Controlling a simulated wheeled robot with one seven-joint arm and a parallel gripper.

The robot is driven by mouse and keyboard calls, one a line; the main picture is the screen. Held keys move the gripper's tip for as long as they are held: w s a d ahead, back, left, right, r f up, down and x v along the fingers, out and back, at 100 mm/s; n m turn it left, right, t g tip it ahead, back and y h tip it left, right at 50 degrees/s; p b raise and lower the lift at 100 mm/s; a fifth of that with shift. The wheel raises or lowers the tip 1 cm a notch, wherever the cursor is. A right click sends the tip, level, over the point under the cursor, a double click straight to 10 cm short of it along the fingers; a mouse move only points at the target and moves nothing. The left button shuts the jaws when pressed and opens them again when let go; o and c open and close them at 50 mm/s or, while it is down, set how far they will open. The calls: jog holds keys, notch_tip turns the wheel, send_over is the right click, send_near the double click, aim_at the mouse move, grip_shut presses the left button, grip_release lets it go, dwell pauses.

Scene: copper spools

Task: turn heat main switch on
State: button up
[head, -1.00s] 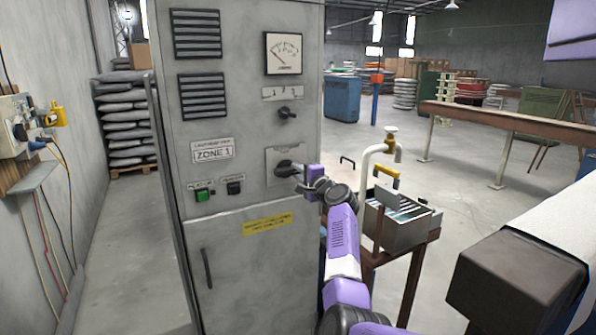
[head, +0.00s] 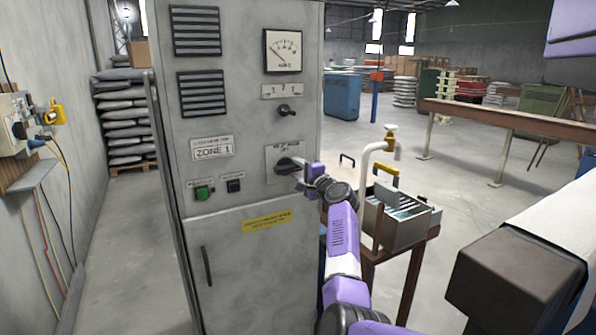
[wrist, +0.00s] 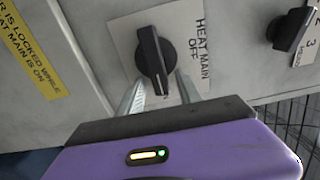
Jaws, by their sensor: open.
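The heat main switch (wrist: 153,60) is a black rotary knob on a light plate (wrist: 195,25) lettered "HEAT MAIN" and "OFF". In the wrist view its long grip points toward my gripper (wrist: 158,92). My gripper is open, with one finger on each side of the knob's near end; I cannot tell if either finger touches it. In the head view the switch (head: 288,165) is on the grey Zone 1 cabinet (head: 225,290), with my gripper (head: 305,172) at its right side, partly hiding the plate.
Another black knob (head: 287,111) sits above, under a gauge (head: 283,50). A green button (head: 202,193) and a black button (head: 234,186) are to the left. A yellow label (head: 267,221) is below. A cart with a metal box (head: 400,229) stands close to the right of my arm.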

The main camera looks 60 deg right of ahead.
jog(key=v, duration=0.7)
jog(key=shift+s+a+b, duration=0.15)
jog(key=shift+s+b, duration=0.1)
jog(key=shift+b, duration=0.2)
jog(key=s+r+n+g+h, duration=0.1)
jog(key=s+r+n+h, duration=0.15)
jog(key=s+h, duration=0.2)
jog(key=s+a+f+n+t+y, duration=0.1)
jog(key=s+a+f+n+y, duration=0.3)
jog(key=a, duration=0.8)
jog(key=s+a+f+n+t+h, duration=0.1)
jog(key=a+f+n, duration=0.45)
jog(key=a, duration=0.55)
jog(key=s+a+f+n+t+y, duration=0.25)
jog(key=a+f+n, duration=0.3)
jog(key=a, duration=0.65)
jog(key=s+a+f+n+g+y, duration=0.2)
jog(key=s+a+n+y, duration=0.1)
jog(key=s+a, duration=0.7)
jog(key=s+a+f+n+g+y, duration=0.1)
jog(key=s+a+f+n+y, duration=0.2)
jog(key=s+a+y, duration=0.3)
jog(key=s+a+n, duration=0.1)
jog(key=s+a, duration=0.3)
jog(key=a, duration=0.3)
jog(key=shift+s+a+g, duration=0.2)
jog(key=shift+s+g, duration=0.15)
jog(key=shift+s, duration=0.05)
